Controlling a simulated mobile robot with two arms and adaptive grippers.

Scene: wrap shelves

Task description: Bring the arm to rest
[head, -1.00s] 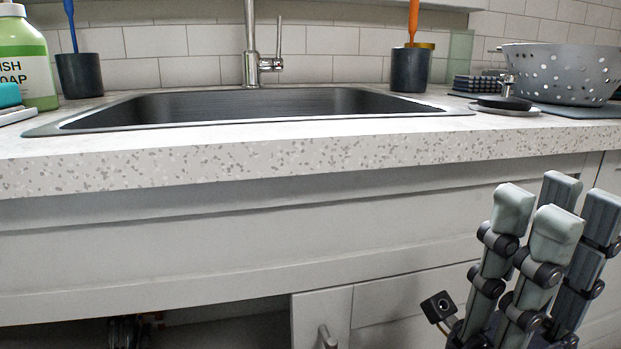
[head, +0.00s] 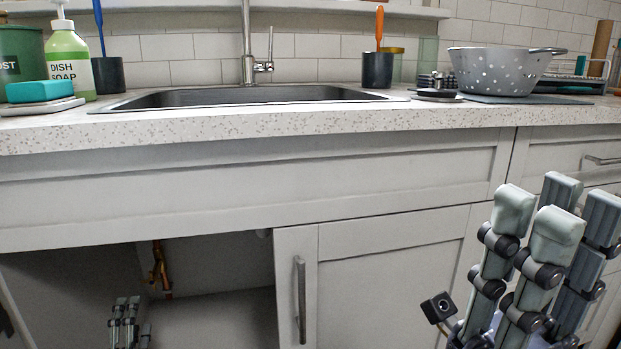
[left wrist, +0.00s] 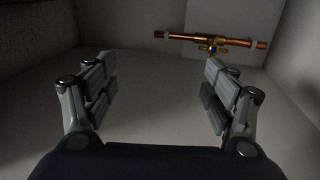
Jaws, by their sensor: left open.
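My left gripper (head: 130,310) is low inside the open cabinet under the sink, in the lower left of the head view. Its fingers are spread wide in the left wrist view (left wrist: 162,95), with nothing between them. My right gripper (head: 556,225) stands upright in front of the cabinets at the lower right. Its grey fingers point up with a gap between them and hold nothing visible.
A copper pipe with a valve (left wrist: 215,41) is at the back of the cabinet. A closed door with a bar handle (head: 300,300) borders the opening on the right. Above are the countertop edge (head: 300,122), the sink (head: 240,97), a soap bottle (head: 68,60) and a colander (head: 497,72).

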